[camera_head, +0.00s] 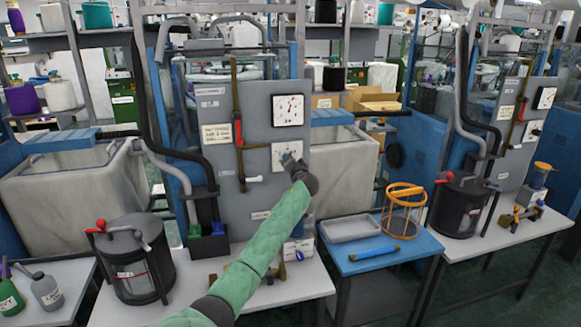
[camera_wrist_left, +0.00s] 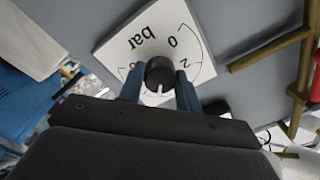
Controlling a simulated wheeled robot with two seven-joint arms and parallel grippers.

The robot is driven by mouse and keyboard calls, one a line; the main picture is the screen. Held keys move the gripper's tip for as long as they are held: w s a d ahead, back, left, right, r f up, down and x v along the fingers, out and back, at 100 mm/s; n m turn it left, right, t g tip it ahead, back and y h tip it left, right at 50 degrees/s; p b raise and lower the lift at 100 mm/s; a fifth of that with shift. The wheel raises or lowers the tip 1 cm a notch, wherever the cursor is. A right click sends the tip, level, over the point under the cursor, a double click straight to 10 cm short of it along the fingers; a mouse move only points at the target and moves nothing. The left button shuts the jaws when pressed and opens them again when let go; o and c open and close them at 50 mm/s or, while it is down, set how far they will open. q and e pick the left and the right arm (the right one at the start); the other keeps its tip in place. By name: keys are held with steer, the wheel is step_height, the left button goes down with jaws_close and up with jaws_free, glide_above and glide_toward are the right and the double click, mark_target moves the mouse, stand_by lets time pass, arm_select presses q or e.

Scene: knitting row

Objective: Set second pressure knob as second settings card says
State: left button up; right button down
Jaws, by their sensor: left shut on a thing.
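The near machine's grey panel carries two white square dials. My left gripper (camera_head: 290,161) is at the lower dial (camera_head: 277,152), its arm crossing the picture from below. In the left wrist view the gripper (camera_wrist_left: 159,88) is shut on a black round pressure knob (camera_wrist_left: 160,70), one blue finger on each side. The knob's white mark points down the picture. Its dial plate (camera_wrist_left: 125,45) shows "bar", 0 and 2 upside down; other numbers are hidden by the fingers. A cream settings card (camera_head: 217,133) hangs left of the dial, its text too small to read. My right gripper is not in view.
The upper dial (camera_head: 288,110) sits just above. A brown pipe with a red lever (camera_head: 238,132) runs left of the dials. A similar machine at right has its own dials (camera_head: 545,98) and card (camera_head: 507,113). A blue table (camera_head: 385,262) and black pot (camera_head: 135,265) stand in front.

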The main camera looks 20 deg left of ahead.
arm_select(q)
steer(key=shift+m, duration=2.1)
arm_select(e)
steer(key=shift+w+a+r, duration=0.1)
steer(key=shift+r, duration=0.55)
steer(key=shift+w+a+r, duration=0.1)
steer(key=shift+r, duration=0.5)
arm_select(q)
steer(key=o, duration=1)
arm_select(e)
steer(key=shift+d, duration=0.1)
arm_select(q)
steer(key=b+v, duration=0.2)
steer(key=v, duration=0.6)
steer(key=shift+b, duration=0.35)
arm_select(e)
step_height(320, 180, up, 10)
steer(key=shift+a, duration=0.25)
